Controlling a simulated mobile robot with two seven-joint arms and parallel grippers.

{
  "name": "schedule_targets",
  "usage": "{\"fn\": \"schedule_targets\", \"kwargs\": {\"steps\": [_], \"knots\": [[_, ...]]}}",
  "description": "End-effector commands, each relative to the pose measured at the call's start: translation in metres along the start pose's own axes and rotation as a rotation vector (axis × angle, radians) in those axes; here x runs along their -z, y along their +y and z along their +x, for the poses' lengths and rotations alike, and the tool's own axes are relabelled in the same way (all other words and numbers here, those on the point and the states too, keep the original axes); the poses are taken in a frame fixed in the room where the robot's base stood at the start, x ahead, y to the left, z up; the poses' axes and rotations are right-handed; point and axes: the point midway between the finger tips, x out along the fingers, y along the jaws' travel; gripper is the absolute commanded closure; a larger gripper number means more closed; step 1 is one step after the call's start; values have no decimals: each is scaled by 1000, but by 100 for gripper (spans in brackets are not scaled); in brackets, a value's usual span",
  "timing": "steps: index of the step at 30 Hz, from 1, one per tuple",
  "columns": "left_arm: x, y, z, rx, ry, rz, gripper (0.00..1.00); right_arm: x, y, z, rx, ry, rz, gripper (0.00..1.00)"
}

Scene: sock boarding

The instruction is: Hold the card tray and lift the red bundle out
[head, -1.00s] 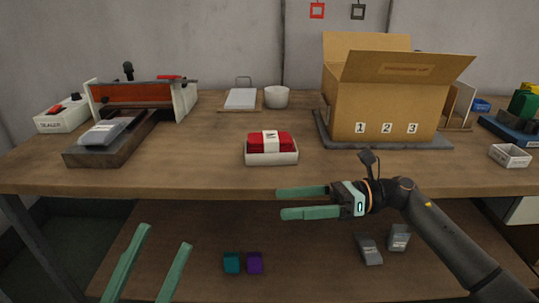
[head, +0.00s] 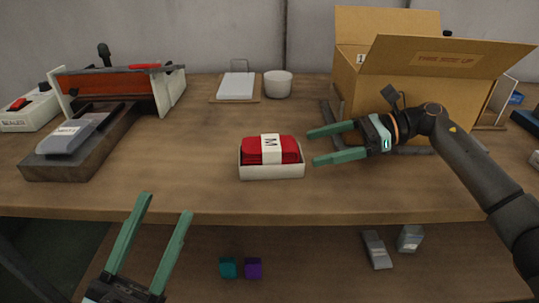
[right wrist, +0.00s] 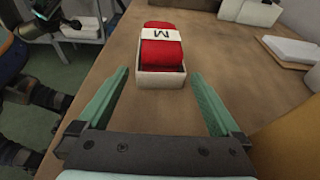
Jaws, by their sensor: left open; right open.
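The red bundle (head: 285,149) has a white band marked M and sits in the pale card tray (head: 271,171) on the table, in the middle of the head view. The right wrist view shows the bundle (right wrist: 161,53) and the tray (right wrist: 161,82) ahead, between the lines of the fingers. My right gripper (head: 312,147) is open and empty, just right of the tray, with its fingertips pointing at it and a small gap between. My left gripper (head: 167,207) is open and empty, in front of the table edge, left of and nearer than the tray.
A cardboard box (head: 390,75) with open flaps stands behind my right arm. A sealer (head: 115,95) and a grey block (head: 72,137) are at the left. A white bowl (head: 278,84) and a white board (head: 237,86) stand at the back. Teal (head: 228,268) and purple (head: 253,268) blocks lie on the lower shelf.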

Motion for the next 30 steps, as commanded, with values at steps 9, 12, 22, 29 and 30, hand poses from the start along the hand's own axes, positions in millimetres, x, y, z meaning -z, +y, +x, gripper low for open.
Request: {"fn": "schedule_targets", "kwargs": {"steps": [9,12,22,29,30], "knots": [[-18,0,-2,7,-77,-22,50,0,1,36,-5,0,2,0],[-26,1,-3,9,-111,-32,50,-1,1,51,-4,-1,2,0],[5,0,0,-2,22,6,50,2,1,80,-3,0,0,0],[4,3,-4,-4,34,1,50,2,1,97,-3,2,1,0],[4,3,-4,-4,35,0,50,2,1,98,-3,3,1,0]]}}
